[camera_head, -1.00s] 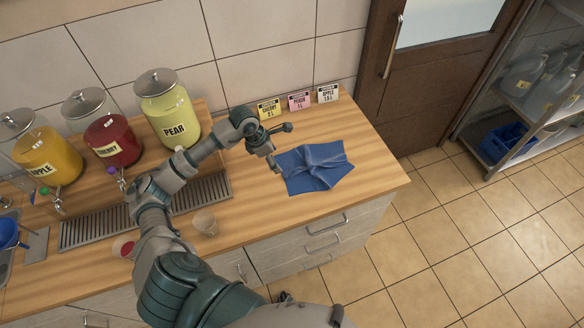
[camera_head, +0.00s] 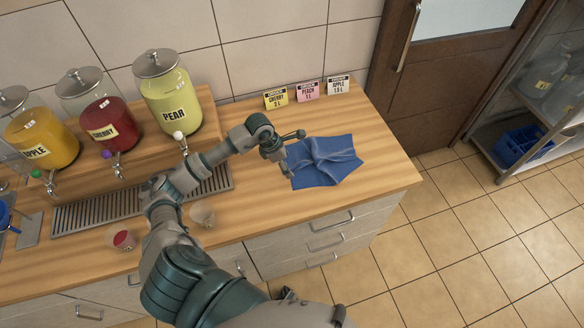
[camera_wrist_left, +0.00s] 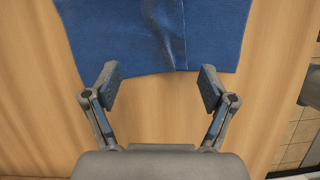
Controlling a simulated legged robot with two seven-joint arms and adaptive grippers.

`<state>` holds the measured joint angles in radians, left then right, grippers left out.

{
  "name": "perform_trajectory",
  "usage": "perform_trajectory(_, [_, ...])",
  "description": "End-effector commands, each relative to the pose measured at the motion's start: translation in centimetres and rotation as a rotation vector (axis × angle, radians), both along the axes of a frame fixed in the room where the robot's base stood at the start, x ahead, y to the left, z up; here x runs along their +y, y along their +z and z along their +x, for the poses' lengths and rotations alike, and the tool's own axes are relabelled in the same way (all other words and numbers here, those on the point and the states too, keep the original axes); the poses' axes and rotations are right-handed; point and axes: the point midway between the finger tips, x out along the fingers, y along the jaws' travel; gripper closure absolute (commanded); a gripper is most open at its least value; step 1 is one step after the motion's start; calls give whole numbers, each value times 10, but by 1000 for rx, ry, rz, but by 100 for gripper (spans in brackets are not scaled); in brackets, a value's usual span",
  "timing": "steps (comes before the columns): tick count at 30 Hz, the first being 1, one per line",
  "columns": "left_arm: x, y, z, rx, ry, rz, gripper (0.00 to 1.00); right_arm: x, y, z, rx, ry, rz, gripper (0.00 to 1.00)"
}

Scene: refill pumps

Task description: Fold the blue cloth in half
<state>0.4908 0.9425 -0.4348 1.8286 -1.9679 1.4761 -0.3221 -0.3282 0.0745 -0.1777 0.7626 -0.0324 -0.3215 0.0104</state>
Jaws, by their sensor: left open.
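The blue cloth (camera_head: 328,160) lies creased on the wooden counter, right of the dispensers. Its near part also shows at the top of the left wrist view (camera_wrist_left: 150,35), with a ridge running through it. My left gripper (camera_head: 293,153) is at the cloth's left edge in the head view. In the left wrist view, my left gripper (camera_wrist_left: 160,88) has its two fingers wide apart, with only bare counter between them. The fingertips are close to the cloth's edge; I cannot tell whether they touch it. My right gripper does not show.
Three label cards, cherry (camera_head: 276,98), peach (camera_head: 308,91) and apple (camera_head: 338,85), stand behind the cloth. The pear dispenser (camera_head: 172,100), cherry dispenser (camera_head: 110,125) and apple dispenser (camera_head: 42,140) stand left. A small cup (camera_head: 203,215) is near my arm. The counter right of the cloth is clear.

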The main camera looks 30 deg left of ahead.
Motion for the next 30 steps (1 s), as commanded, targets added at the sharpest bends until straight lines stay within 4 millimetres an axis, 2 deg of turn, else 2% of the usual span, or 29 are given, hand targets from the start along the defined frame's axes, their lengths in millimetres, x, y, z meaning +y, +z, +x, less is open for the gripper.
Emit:
perform_trajectory(4, [2,-1,1,2,2,-1,17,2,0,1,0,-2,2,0])
perform_trajectory(14, [-12,-7,3,3,1,11,17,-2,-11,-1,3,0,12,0])
perform_trajectory(30, [-4,-9,3,6,3,9,84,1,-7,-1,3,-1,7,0])
